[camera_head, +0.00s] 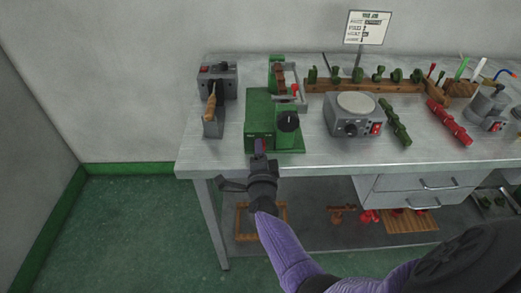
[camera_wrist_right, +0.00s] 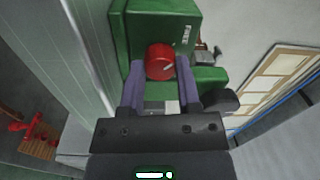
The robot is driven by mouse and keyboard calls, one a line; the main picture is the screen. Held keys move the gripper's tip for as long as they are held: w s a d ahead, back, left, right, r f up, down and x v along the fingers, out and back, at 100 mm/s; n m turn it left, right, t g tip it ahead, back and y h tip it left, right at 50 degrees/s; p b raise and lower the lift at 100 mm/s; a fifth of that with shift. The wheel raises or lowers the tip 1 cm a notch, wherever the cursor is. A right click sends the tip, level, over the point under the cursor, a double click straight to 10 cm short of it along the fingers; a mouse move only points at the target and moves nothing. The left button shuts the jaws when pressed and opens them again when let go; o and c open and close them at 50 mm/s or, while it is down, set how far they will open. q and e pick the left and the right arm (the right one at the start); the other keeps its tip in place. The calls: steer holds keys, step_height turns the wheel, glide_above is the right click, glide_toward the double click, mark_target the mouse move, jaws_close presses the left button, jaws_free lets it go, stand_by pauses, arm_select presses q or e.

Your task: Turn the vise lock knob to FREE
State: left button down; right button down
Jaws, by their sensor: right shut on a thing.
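The green vise machine (camera_head: 260,105) stands near the front left of the metal bench. In the right wrist view its green body (camera_wrist_right: 145,30) fills the top middle, with a red lock knob (camera_wrist_right: 160,62) on its face and the white word FREE beside it. A light pointer mark on the knob is visible. My right gripper (camera_head: 260,148) reaches the machine's front face from below. In the right wrist view its two purple fingers (camera_wrist_right: 160,80) sit on either side of the red knob, shut on it. In the head view the knob is mostly hidden. My left gripper is not in view.
A grey box with a wooden-handled tool (camera_head: 211,103) stands left of the machine. A grey heater (camera_head: 353,116) with a round plate stands to its right, beside green and red bars. A sign (camera_head: 368,28) and a wooden rack (camera_head: 375,87) stand behind. Drawers (camera_head: 425,182) hang below.

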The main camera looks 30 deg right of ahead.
stand_by(0.5)
steer(key=shift+c, duration=1.6)
jaws_free()
steer(key=shift+s+a, duration=0.2)
steer(key=shift+s, duration=0.05)
steer(key=p+v, duration=0.3)
steer(key=v, duration=0.6)
steer(key=shift+p, duration=0.3)
steer(key=shift+s+a, duration=0.1)
steer(key=shift+s, duration=0.05)
